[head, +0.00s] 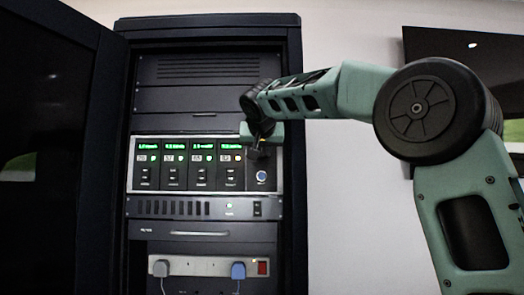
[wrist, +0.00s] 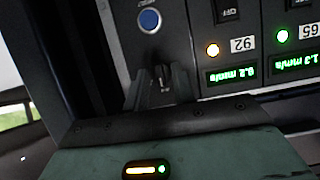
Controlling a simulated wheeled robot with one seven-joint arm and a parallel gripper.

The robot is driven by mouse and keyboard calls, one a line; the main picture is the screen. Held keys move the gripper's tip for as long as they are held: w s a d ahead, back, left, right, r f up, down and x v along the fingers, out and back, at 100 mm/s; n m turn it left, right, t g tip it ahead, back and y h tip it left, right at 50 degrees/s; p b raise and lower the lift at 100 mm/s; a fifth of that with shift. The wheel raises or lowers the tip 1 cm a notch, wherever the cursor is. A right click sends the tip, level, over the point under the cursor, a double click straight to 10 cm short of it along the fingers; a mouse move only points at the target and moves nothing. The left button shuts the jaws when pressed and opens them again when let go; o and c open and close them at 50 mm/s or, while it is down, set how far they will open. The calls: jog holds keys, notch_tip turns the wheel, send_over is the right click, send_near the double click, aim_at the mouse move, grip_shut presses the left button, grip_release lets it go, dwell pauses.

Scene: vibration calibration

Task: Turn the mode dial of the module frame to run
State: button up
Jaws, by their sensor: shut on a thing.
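The module frame (head: 133,185) is a pale-edged unit in the open rack, with several modules showing green displays and a dark panel at its right end. My gripper (head: 260,150) is at the upper part of that end panel. In the wrist view, which is upside down, my gripper (wrist: 161,88) has its two dark fingers shut on the small dark mode dial (wrist: 160,72). The fingers hide most of the dial, and I cannot read its setting. A round blue button (head: 262,176) is below the gripper; it also shows in the wrist view (wrist: 149,20).
The module beside the dial has an amber light (wrist: 212,49); the one beyond it has a green light (wrist: 282,35). A rack door (head: 50,150) stands open on the left. A power strip (head: 205,266) with plugs is low in the rack. A pale wall is on the right.

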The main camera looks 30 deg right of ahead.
dwell(0.4)
jog(key=o, duration=1)
jog(key=b+v, duration=0.2)
jog(key=v, duration=1.5)
jog(key=shift+s+a, duration=0.15)
